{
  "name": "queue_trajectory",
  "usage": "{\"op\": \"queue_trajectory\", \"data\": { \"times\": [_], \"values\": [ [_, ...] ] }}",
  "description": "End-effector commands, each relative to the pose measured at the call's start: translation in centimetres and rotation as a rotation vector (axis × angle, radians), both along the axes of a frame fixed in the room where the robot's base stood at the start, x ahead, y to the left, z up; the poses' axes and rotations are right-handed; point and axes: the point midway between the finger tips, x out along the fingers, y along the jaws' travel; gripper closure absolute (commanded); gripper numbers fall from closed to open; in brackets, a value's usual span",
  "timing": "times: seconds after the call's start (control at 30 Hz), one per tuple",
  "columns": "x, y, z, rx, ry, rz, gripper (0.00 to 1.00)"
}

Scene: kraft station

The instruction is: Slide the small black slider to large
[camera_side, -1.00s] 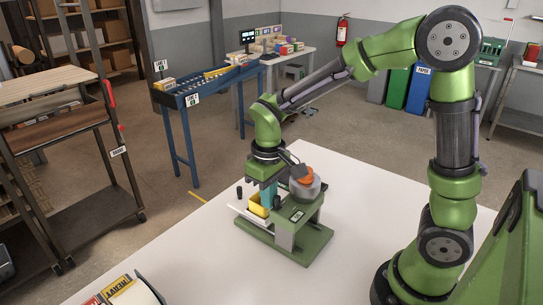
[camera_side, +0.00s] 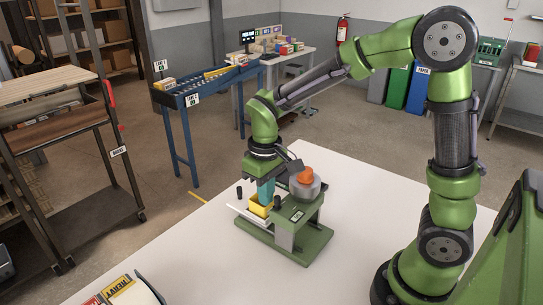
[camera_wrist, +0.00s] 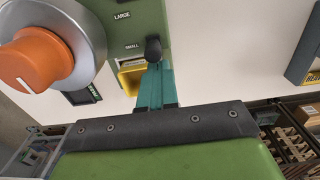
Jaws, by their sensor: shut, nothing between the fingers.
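A green station has the labels LARGE and SMALL on its face (camera_wrist: 128,28). The small black slider (camera_wrist: 153,48) shows as a rounded black knob beside the SMALL label in the wrist view. My gripper (camera_wrist: 153,68) has teal fingers held together, with their tips right at the knob; whether they touch it is not clear. In the side view my gripper (camera_side: 266,194) points down over the left part of the station (camera_side: 312,240), in front of a yellow part (camera_side: 260,207). Which black post there is the slider is hard to tell.
A large orange knob (camera_wrist: 30,60) on a grey round body stands on the station close to my fingers. A red and yellow item (camera_side: 115,290) lies at the table's front left.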

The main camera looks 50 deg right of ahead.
Motion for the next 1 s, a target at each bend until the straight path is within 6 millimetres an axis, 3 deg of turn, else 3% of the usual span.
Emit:
{"op": "queue_trajectory", "data": {
  "times": [0.7, 1.0],
  "values": [
    [0.1, 0.0, 5.8, -0.001, -0.004, 0.001, 1.00],
    [0.0, 0.0, 6.4, 0.000, -0.002, 0.001, 1.00]
  ]
}}
